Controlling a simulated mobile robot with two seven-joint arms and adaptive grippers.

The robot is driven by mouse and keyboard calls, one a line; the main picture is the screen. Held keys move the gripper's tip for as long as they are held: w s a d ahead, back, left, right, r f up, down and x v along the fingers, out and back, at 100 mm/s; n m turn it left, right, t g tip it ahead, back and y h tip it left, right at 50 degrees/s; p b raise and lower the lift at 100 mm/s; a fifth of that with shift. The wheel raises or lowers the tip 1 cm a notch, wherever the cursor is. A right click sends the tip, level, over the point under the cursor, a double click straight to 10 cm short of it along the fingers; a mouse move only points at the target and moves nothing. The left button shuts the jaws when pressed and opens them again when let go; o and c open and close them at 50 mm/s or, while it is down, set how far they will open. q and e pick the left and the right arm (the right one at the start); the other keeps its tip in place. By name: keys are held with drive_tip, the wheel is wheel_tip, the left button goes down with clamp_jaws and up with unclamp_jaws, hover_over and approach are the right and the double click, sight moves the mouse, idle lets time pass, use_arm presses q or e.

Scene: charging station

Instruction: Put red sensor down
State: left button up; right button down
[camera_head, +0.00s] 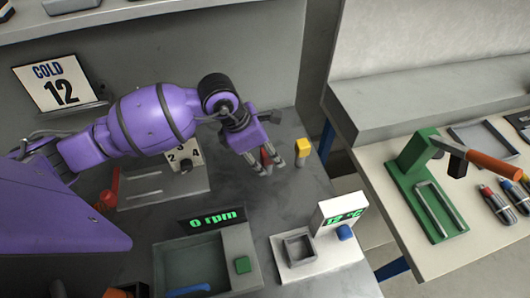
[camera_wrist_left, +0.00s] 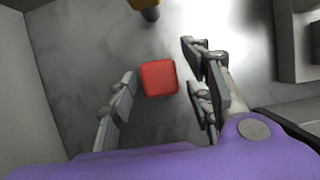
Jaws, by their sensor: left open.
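The red sensor (camera_wrist_left: 159,78) shows in the left wrist view as a red block, seen from above, between the spread fingers of my left gripper (camera_wrist_left: 165,95) with a gap on each side. In the head view the red sensor (camera_head: 266,157) is partly hidden by the fingers. My left gripper (camera_head: 265,163) is open around it and points down at the grey bench top. I cannot tell exactly how the sensor's base meets the bench. My right gripper is not in view.
A yellow-topped sensor (camera_head: 302,148) stands just right of my left gripper. A temperature unit (camera_head: 297,250) and a unit reading 0 rpm (camera_head: 207,262) stand in front. A numbered panel (camera_head: 184,155) is at the left. A green fixture (camera_head: 427,185) stands on the right table.

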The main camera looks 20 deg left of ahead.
use_arm(q)
drive_tip(key=shift+r, duration=0.35)
drive_tip(key=v, duration=1.1)
drive_tip(key=shift+s+a+r, duration=0.2)
drive_tip(key=shift+a+r, duration=0.05)
drive_tip(key=shift+r, duration=0.05)
idle(0.7)
drive_tip(key=shift+o, duration=0.5)
